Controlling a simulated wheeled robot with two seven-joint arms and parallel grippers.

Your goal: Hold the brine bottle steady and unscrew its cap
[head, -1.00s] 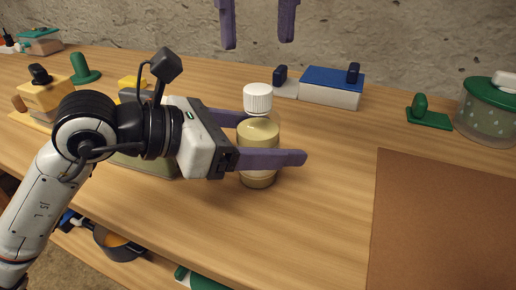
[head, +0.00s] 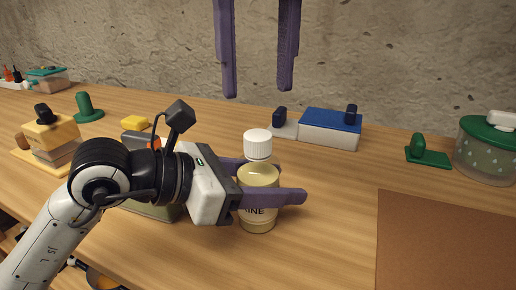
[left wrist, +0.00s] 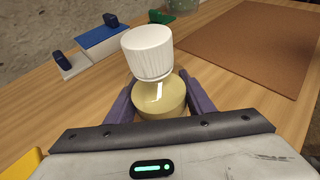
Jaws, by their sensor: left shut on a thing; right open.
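The brine bottle (head: 259,177) stands upright on the wooden table, pale yellow with a label partly hidden by a finger. Its white ribbed cap (head: 257,144) sits on top of the neck. The cap (left wrist: 148,52) and the bottle's shoulder (left wrist: 158,98) also show in the left wrist view. My left gripper (head: 271,182) is shut on the bottle's body, one finger on each side. My right gripper (head: 258,92) points down from the top of the head view, open and empty, above the cap and apart from it.
A white box with a blue lid (head: 330,128) stands behind the bottle. A green-lidded container (head: 487,150) and a green handled block (head: 428,155) are at the right. A brown mat (head: 446,240) covers the front right.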

